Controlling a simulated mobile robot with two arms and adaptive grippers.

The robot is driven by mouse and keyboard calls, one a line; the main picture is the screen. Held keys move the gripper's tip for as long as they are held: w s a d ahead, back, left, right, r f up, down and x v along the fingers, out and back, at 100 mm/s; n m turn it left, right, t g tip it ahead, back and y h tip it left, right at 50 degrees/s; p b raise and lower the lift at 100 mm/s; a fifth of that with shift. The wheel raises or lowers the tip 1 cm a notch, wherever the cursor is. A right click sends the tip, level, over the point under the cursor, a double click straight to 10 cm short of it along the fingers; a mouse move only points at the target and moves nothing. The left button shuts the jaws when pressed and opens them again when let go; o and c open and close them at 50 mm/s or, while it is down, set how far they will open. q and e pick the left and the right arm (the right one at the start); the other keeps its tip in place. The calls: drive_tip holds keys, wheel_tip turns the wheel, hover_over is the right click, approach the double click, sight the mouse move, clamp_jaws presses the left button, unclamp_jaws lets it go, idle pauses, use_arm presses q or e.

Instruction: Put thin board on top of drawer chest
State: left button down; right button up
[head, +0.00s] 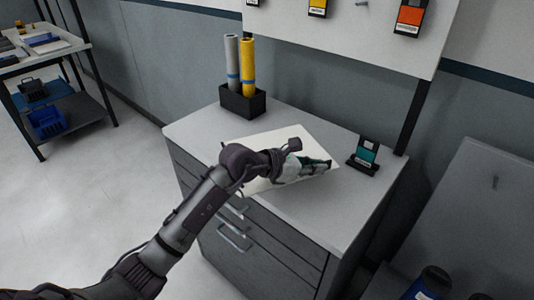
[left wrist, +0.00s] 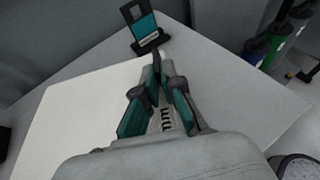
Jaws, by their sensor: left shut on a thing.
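The thin board (head: 262,142) is a flat cream-white sheet over the top of the drawer chest (head: 195,128). In the left wrist view the board (left wrist: 75,110) spreads to the left of and under my left gripper (left wrist: 157,62). In the head view my left gripper (head: 328,167) is at the board's right end, its fingers shut on the board. The gripper and forearm hide part of the board. I cannot tell whether the board rests fully flat on the chest or is slightly above it. My right gripper is not in view.
A black holder (head: 242,101) with a grey roll and a yellow roll stands at the chest's back left. A small black stand with a teal card (head: 364,154) is close beyond the gripper. A panel (head: 345,38) rises behind. The chest's front right top is clear.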

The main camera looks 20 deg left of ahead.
use_arm(q)
drive_tip(key=shift+t, duration=0.3)
drive_tip(key=w+d+r, duration=0.2)
drive_tip(key=w+d+r+b, duration=0.1)
drive_tip(key=w+d+r, duration=0.1)
drive_tip(key=w, duration=0.1)
drive_tip(key=shift+r, duration=0.1)
drive_tip(key=shift+w+a+n, duration=0.1)
drive_tip(key=shift+w+n, duration=0.1)
drive_tip(key=shift+n, duration=0.1)
drive_tip(key=a+f, duration=0.2)
drive_tip(key=a, duration=0.1)
drive_tip(key=w+a+f+p, duration=0.1)
drive_tip(key=a+f, duration=0.1)
drive_tip(key=a, duration=0.2)
drive_tip(key=a+f, duration=0.2)
drive_tip(key=a, duration=0.2)
drive_tip(key=shift+w+a+f, duration=0.1)
drive_tip(key=shift+w+f, duration=0.15)
drive_tip(key=shift+w, duration=0.05)
wheel_tip(320, 180, down, 3)
drive_tip(key=shift+p, duration=0.45)
drive_tip(key=shift+a+f, duration=0.1)
drive_tip(key=shift+f, duration=0.4)
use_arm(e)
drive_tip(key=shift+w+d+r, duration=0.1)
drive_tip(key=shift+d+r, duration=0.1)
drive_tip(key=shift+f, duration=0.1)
